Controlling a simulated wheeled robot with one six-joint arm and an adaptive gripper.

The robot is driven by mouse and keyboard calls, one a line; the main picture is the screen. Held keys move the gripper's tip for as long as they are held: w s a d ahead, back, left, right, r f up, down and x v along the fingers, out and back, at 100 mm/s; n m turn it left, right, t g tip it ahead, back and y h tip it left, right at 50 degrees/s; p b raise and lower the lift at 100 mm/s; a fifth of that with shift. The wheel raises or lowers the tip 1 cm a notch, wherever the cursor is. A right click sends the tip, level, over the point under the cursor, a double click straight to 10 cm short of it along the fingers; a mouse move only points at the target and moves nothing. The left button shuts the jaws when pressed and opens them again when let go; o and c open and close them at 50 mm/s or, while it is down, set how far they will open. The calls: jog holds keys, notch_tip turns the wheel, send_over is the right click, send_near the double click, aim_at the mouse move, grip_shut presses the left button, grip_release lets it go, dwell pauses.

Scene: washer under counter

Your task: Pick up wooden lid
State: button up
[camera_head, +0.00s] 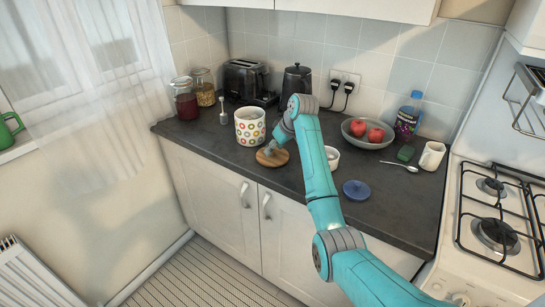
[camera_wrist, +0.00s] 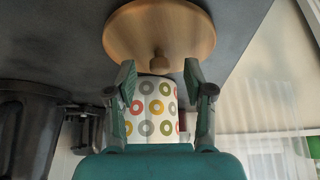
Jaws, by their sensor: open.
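The round wooden lid (camera_head: 277,160) lies on the dark counter, in front of and slightly right of a white canister (camera_head: 250,128) with coloured rings. My gripper (camera_head: 270,149) is just above the lid and hides part of it. In the wrist view the lid (camera_wrist: 185,32) is at the top, with its small knob (camera_wrist: 159,64) pointing toward the space between my fingertips. My gripper (camera_wrist: 160,80) is open, with one finger on each side of the knob's line and nothing held. The canister (camera_wrist: 152,115) shows beyond, between the fingers.
A white bowl (camera_head: 333,156) stands close right of my arm, and a blue lid (camera_head: 356,190) lies nearer the counter's front. A fruit bowl (camera_head: 358,140), toaster (camera_head: 247,82), kettle (camera_head: 296,82) and jars (camera_head: 186,102) stand farther back. Bare counter lies left of the wooden lid.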

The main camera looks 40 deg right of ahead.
jog(key=shift+w+f, duration=0.3)
jog(key=shift+f, duration=0.25)
grip_shut()
